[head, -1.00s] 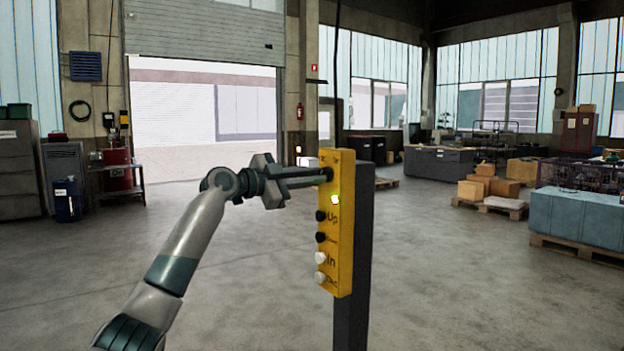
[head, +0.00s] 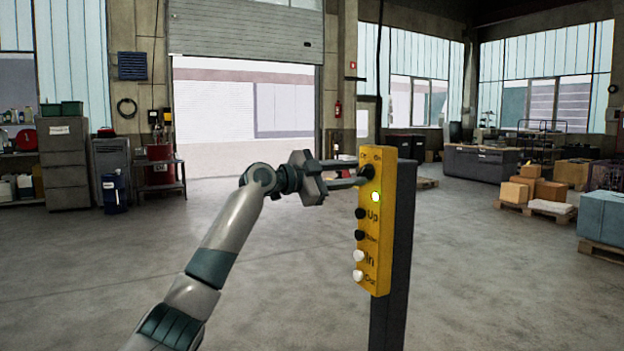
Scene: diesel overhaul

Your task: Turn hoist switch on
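The yellow hoist control panel (head: 376,238) is fixed to a dark upright post (head: 396,270) right of centre in the head view. A dark rotary switch (head: 367,172) sits at its top, below small lettering. Black and white buttons marked Up, In and others run down the panel. My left gripper (head: 357,174) reaches in from the left with its fingertips at the switch. A gap shows between its two fingers, and the tips partly cover the switch; whether they grip it I cannot tell. My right gripper is not in view.
The concrete floor (head: 280,260) around the post is clear. Cardboard boxes (head: 535,188) on pallets and a blue-grey crate (head: 606,215) stand at the right. Cabinets (head: 66,165) and a blue drum (head: 115,193) stand at the far left.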

